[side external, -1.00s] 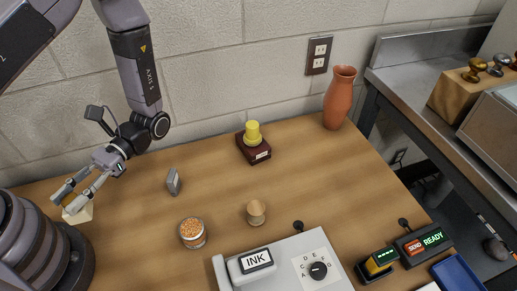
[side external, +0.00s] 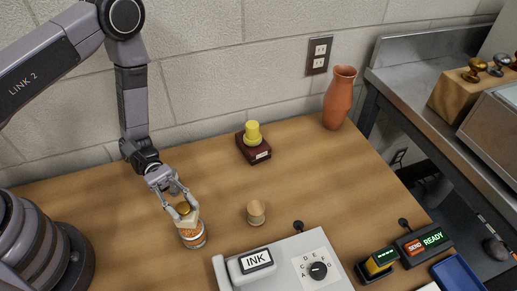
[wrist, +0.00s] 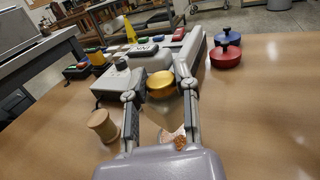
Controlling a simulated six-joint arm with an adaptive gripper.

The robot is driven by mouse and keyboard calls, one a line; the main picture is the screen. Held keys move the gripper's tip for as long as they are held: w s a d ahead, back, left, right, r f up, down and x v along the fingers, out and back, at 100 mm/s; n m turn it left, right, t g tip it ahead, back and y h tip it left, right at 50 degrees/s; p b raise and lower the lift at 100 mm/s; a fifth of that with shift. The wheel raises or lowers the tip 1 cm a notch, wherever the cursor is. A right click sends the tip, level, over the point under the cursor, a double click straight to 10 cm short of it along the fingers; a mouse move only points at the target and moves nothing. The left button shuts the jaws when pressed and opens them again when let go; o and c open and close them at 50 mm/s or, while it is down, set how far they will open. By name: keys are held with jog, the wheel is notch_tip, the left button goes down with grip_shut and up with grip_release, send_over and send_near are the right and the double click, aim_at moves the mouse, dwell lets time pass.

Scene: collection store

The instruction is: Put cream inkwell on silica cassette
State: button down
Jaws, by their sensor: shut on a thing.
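The cream inkwell (side external: 187,219), with a round gold cap, is between the fingers of my gripper (side external: 181,207), which is shut on it. The gold cap also shows in the wrist view (wrist: 161,84). The silica cassette (side external: 194,238) is a round clear container of orange beads on the table, directly below the inkwell. A part of its beads shows low in the wrist view (wrist: 178,141). The inkwell is at the cassette's top; whether it touches or hangs just above it I cannot tell.
The grey INK machine (side external: 290,265) is in front. A yellow-topped dark block (side external: 253,149) and a terracotta vase (side external: 339,98) stand toward the back. The table between them is clear.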

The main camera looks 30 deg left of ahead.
aim_at(186, 215)
jog(key=shift+f, duration=1.65)
jog(key=shift+f, duration=0.1)
jog(key=c, duration=0.8)
grip_release()
jog(key=shift+c, duration=0.2)
